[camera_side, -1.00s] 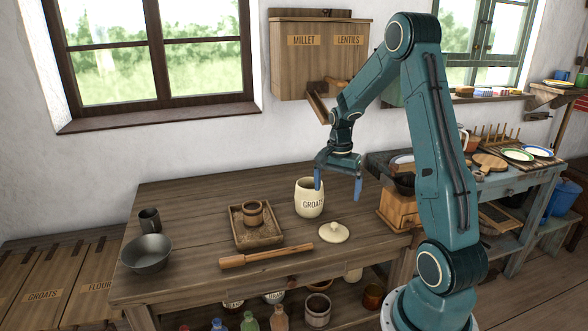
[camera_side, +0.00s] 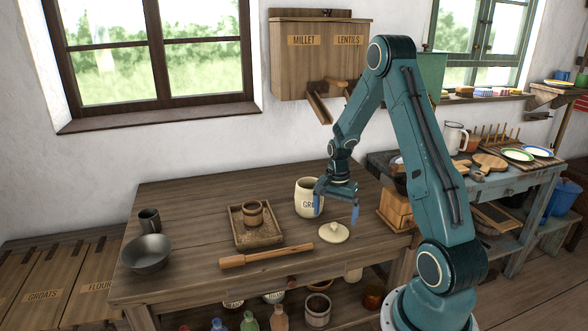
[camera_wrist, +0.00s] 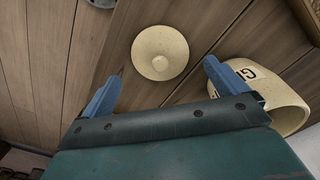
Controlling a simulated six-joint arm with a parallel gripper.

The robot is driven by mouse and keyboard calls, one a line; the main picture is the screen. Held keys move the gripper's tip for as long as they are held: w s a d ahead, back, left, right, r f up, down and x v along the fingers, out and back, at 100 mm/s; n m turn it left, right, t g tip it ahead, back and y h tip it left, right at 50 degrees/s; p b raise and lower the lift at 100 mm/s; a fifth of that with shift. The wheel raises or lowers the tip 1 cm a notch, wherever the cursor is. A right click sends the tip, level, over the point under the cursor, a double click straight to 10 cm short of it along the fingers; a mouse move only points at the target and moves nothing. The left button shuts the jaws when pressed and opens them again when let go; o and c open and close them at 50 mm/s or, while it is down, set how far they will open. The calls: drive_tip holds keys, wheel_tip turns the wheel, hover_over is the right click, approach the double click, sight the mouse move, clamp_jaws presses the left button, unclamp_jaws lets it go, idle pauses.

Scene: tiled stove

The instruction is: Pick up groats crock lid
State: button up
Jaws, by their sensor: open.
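The groats crock lid (camera_side: 334,234) is a round cream lid with a knob, lying flat on the wooden table. In the wrist view the lid (camera_wrist: 160,53) shows ahead of the fingers, between their lines. My gripper (camera_side: 337,210) is open and empty, with blue fingers pointing down above the lid, apart from it. The wrist view shows both blue fingers (camera_wrist: 163,84) spread wide. The cream groats crock (camera_side: 306,191) stands upright and open behind the lid, its lettering partly covered by my gripper. The crock (camera_wrist: 285,105) also shows close beside the right finger in the wrist view.
A wooden rolling pin (camera_side: 266,256) lies left of the lid. A wooden tray (camera_side: 243,238) holds a small wooden cup. A dark bowl (camera_side: 146,253) and a dark mug (camera_side: 149,219) stand at the left. A wooden box (camera_side: 394,210) is at the right end.

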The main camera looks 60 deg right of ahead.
sight(335, 223)
drive_tip(key=shift+f, duration=0.1)
drive_tip(key=shift+d+f, duration=0.15)
drive_tip(key=shift+f, duration=2.35)
drive_tip(key=shift+c, duration=0.2)
drive_tip(key=c, duration=1.1)
